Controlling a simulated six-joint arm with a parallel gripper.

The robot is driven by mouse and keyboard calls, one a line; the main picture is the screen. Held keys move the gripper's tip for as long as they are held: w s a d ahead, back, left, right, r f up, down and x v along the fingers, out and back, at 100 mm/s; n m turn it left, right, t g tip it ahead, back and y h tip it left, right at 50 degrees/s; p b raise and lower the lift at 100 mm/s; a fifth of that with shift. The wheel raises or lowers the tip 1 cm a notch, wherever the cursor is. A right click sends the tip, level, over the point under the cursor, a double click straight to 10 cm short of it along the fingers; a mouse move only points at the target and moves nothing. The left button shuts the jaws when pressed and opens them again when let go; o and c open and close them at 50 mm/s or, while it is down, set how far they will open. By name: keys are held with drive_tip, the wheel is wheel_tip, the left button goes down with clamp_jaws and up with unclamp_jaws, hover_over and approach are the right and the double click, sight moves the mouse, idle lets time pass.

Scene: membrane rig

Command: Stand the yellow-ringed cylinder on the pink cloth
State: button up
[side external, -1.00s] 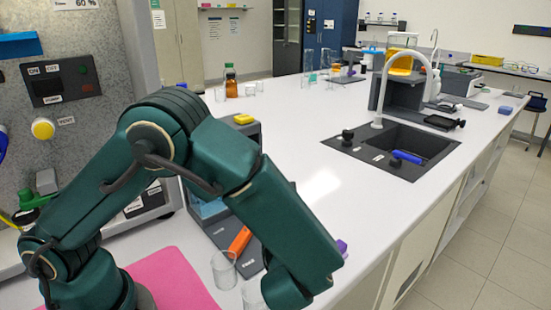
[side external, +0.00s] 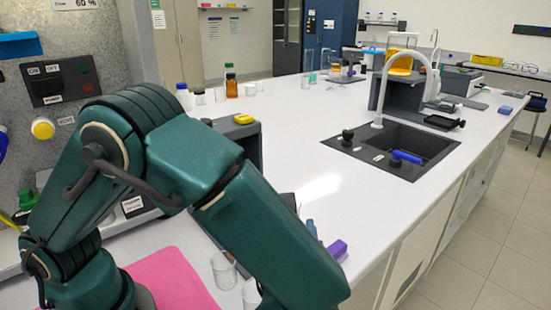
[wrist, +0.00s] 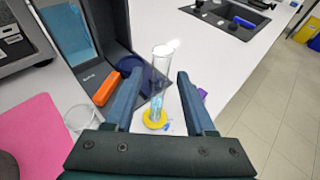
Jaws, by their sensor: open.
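In the wrist view, the yellow-ringed cylinder (wrist: 155,113) shows between the fingers of my gripper (wrist: 158,77). It is clear, looks blue inside, and has the yellow ring towards its lower end in the picture. The fingers are apart, with visible gaps on both sides of it. I cannot tell how far down they reach along it. The pink cloth (wrist: 28,130) lies flat to the left; it also shows in the side view (side external: 172,278), partly behind my arm. My gripper is hidden or out of frame in the side view.
A clear beaker (wrist: 80,118) stands between cloth and gripper. An orange object (wrist: 106,88) lies beside a dark grey stand (wrist: 105,30) at the left. A purple object (side external: 338,249) lies on the right. The sink (side external: 400,150) is further back, with clear white bench before it.

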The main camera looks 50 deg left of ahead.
drive_tip(key=shift+o, duration=0.5)
drive_tip(key=shift+v, duration=1.15)
drive_tip(key=shift+a, duration=0.1)
drive_tip(key=w+a, duration=0.5)
drive_tip(key=shift+r+t+y, duration=0.3)
drive_tip(key=shift+r, duration=0.05)
drive_tip(key=shift+d, duration=0.1)
clamp_jaws()
